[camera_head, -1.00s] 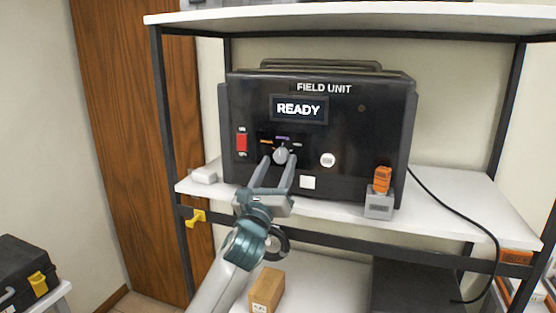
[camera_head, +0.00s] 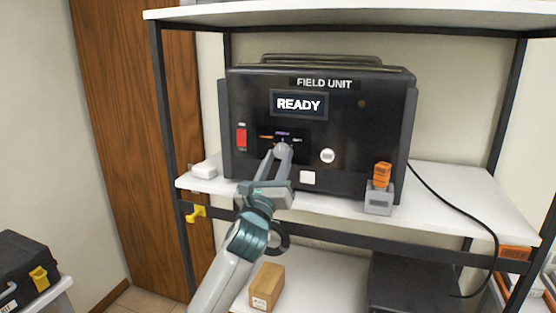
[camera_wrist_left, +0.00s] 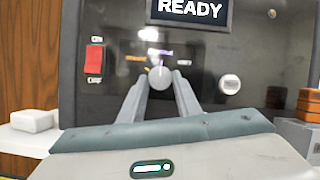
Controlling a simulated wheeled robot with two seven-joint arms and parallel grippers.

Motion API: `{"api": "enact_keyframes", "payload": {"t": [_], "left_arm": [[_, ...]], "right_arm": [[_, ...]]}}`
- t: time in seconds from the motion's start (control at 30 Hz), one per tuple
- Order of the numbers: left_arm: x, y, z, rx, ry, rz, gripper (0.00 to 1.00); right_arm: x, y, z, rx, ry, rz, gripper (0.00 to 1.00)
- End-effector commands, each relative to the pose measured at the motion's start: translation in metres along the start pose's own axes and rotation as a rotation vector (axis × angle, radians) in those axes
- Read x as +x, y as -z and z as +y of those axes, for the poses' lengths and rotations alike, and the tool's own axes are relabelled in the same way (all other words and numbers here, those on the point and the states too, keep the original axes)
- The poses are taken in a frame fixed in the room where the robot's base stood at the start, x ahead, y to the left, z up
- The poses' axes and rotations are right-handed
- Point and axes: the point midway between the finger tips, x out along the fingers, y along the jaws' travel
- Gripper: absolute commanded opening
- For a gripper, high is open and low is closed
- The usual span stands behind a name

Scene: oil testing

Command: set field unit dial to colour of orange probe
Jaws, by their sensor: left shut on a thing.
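The black field unit (camera_head: 340,130) stands on the shelf, and its screen (camera_head: 299,104) reads READY. Its grey dial (camera_wrist_left: 160,76) sits at the middle front, with an orange, a purple and a pale label around it. My left gripper (camera_head: 283,152) is shut on the dial, its fingers on either side of the knob. The fingers hide part of the dial in the head view, and which label it points to is hard to tell. The orange probe (camera_head: 382,175) stands upright in a grey holder (camera_head: 379,201) at the unit's front right. My right gripper is not in view.
A red switch (camera_head: 241,138), a white round knob (camera_head: 327,156) and a white square button (camera_head: 307,177) are on the unit's front. A white block (camera_head: 204,169) lies to its left. A black cable (camera_head: 470,214) hangs over the shelf's right side. A cardboard box (camera_head: 267,286) stands below.

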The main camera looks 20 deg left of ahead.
Motion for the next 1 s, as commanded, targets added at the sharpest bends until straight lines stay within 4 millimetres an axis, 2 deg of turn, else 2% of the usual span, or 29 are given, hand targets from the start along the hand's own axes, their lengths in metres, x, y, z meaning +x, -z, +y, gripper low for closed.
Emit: {"api": "enact_keyframes", "payload": {"t": [0.37, 1.0], "left_arm": [[0.001, -0.001, -0.003, -0.182, -0.072, -0.01, 0.08], [0.003, -0.005, -0.01, -0.722, -0.29, -0.04, 0.08]], "right_arm": [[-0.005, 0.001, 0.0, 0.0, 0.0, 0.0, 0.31], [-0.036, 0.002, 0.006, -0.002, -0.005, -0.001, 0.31]]}}
